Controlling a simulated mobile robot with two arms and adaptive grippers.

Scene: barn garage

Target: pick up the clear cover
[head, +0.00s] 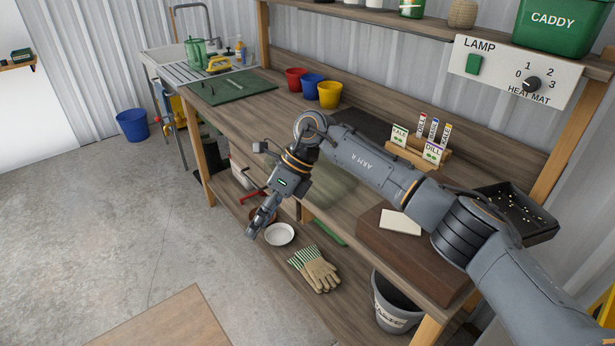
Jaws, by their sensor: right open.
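A see-through, faintly greenish shape (332,192), which looks like the clear cover, is on the workbench (240,115) near its front edge. My right arm and wrist hide part of it, so its full outline is hard to tell. My right gripper (254,230) is open and points down in front of the bench's front edge, to the left of the clear shape and apart from it. Nothing shows between its fingers. My left gripper is not in view.
Red, blue and yellow pots (329,95) stand at the bench's back. A seed-packet rack (432,155), brown box (372,237) and black tray (520,215) are to the right. A white saucer (280,234) and gloves (315,268) lie on the lower shelf.

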